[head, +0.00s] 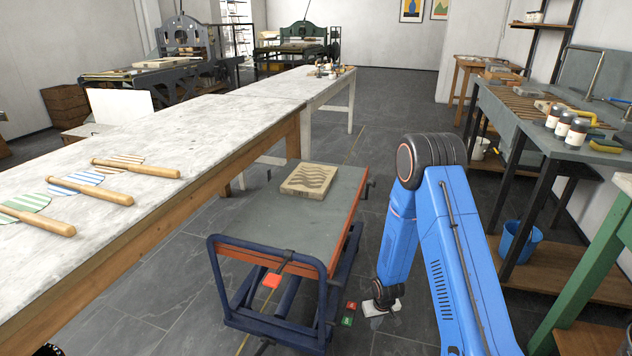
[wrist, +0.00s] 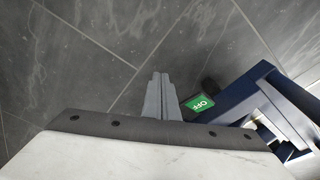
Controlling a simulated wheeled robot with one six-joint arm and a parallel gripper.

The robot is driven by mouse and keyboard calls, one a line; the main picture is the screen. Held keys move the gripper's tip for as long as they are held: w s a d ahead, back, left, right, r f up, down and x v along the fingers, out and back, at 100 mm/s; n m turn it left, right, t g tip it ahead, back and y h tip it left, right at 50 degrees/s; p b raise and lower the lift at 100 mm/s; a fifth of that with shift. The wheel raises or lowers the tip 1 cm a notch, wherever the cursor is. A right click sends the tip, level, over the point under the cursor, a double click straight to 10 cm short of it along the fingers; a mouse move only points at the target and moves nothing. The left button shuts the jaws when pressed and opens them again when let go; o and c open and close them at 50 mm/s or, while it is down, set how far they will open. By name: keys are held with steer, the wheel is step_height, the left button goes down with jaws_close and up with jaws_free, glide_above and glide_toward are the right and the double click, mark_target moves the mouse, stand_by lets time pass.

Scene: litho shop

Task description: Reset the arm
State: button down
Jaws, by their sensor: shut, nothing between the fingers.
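My blue arm (head: 435,240) is bent, with its elbow up and its forearm pointing down to the right of the lift cart. My gripper (head: 376,322) hangs low there, close to the cart's side and over the dark floor. In the wrist view the two grey fingers of my gripper (wrist: 160,78) lie together with nothing between them, above bare floor tiles. The pale curved shape filling the bottom of that view looks like my own wrist housing.
The lift cart (head: 265,225) carries a patterned stone block (head: 309,181). Floor beyond is clear.

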steer(key=s+d+r, duration=0.1)
steer(key=s+r, duration=0.1)
steer(key=r, duration=1)
steer(key=s+d+r+m+t, duration=0.1)
steer(key=s+d+r, duration=0.15)
steer(key=r, duration=0.95)
steer(key=s+d+r, duration=0.1)
steer(key=s+r, duration=0.2)
steer(key=r, duration=0.9)
steer(key=s+r, duration=0.6)
steer(key=s, duration=0.3)
steer(key=s+d+r+m+t, duration=0.1)
steer(key=s+r, duration=0.5)
steer(key=s, duration=0.3)
steer(key=s+d+r+t, duration=0.1)
steer(key=s+r, duration=0.5)
steer(key=s, duration=0.4)
